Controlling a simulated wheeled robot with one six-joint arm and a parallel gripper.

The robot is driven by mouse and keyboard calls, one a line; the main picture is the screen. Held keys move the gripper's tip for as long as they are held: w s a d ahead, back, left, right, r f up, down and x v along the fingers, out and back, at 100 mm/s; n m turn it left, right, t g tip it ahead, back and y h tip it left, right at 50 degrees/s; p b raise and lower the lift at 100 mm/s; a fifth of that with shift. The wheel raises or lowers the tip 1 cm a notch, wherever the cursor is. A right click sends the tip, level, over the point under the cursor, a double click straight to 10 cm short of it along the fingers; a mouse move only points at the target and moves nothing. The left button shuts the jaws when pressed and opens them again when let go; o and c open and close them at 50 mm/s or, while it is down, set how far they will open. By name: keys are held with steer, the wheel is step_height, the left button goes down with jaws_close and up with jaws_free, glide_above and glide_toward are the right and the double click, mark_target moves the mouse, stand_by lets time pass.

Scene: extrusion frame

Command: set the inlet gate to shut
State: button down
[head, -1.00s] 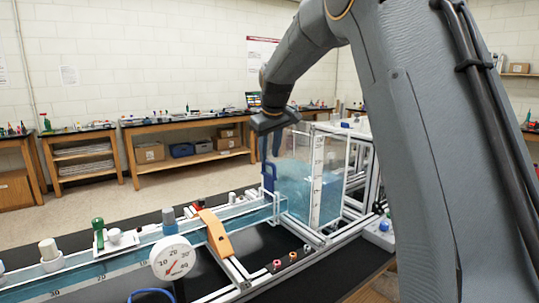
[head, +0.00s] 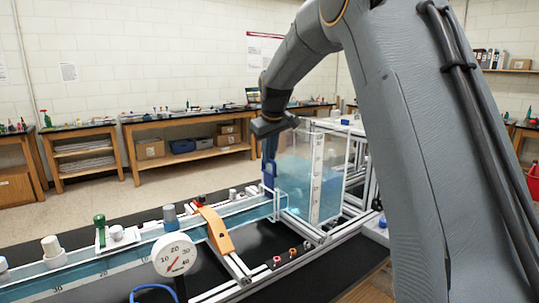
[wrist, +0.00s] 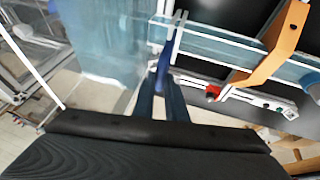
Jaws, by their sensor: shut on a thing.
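The inlet gate is a blue piece with a handle (head: 269,173), standing upright at the junction of the clear water tank (head: 300,190) and the long clear channel (head: 250,211). My gripper (head: 270,157) points down from above and is shut on the gate's handle. In the wrist view the dark blue fingers (wrist: 163,92) meet the blue handle (wrist: 165,62), and they hide part of it. The gate's lower part is hard to make out through the channel wall.
An orange bracket (head: 215,230) straddles the channel left of the gate. A round dial gauge (head: 174,254), a green-topped fitting (head: 100,230) and white fittings stand along the channel. Small knobs (head: 292,252) lie in front. A ruler strip stands on the tank.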

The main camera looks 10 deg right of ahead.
mark_target(269, 172)
step_height(269, 172, down, 6)
steer(key=shift+r+b, duration=0.25)
steer(key=shift+b, duration=0.85)
steer(key=c, duration=1.8)
jaws_free()
steer(key=shift+o, duration=0.2)
steer(key=shift+s+r, duration=0.1)
steer(key=shift+r, duration=0.4)
steer(key=b+v, duration=0.2)
steer(key=v, duration=0.5)
